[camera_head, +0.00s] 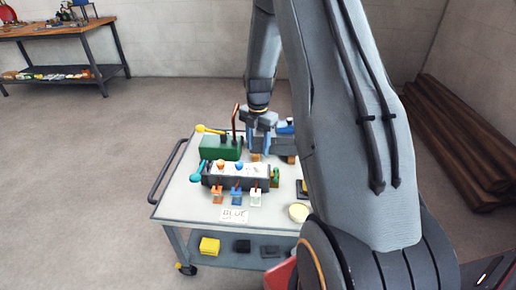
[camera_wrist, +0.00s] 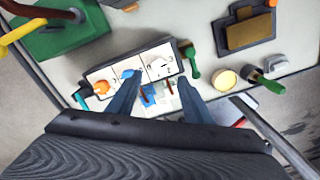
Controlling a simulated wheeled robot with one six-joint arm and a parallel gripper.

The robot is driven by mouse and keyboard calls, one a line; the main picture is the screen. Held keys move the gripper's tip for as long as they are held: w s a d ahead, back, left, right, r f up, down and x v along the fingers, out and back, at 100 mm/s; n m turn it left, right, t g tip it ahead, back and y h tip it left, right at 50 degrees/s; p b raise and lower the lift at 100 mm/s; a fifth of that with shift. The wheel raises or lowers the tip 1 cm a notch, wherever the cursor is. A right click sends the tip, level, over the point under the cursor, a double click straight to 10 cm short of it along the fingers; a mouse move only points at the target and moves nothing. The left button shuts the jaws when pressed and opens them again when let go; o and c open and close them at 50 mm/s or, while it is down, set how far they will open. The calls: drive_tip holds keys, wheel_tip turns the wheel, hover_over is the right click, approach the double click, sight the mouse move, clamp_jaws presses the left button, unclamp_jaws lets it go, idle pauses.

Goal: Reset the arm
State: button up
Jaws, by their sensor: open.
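My gripper (camera_wrist: 158,88) is open in the wrist view, its two dark fingers spread and nothing seen between them. It hangs over a white-topped cart (camera_head: 180,209), seen beyond the black box (camera_wrist: 170,46) with a white top plate. In the head view my arm comes down from above, and the gripper (camera_head: 262,125) is at the far side of the cart, near the green box (camera_head: 221,148); its fingertips are hard to make out there. The black box (camera_head: 240,183) carries orange and blue knobs and a teal-ended handle (camera_head: 197,175).
Small orange, blue and white pieces stand before a card reading "BLUE" (camera_head: 234,215). A cream disc (camera_head: 299,212) lies at the right. The lower shelf holds a yellow box (camera_head: 209,245). A workbench (camera_head: 60,32) stands far left; dark beams (camera_head: 465,135) lie right. Floor left is clear.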

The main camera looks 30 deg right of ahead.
idle(0.3)
drive_tip(key=s+a+r+m, duration=0.6)
drive_tip(key=s+a+m, duration=0.3)
drive_tip(key=s+m, duration=0.2)
drive_tip(key=s+a+r+m, duration=0.7)
drive_tip(key=s+a+m, duration=0.1)
drive_tip(key=s+m, duration=0.4)
drive_tip(key=shift+s+a+t, duration=0.3)
drive_tip(key=shift+s+a, duration=0.1)
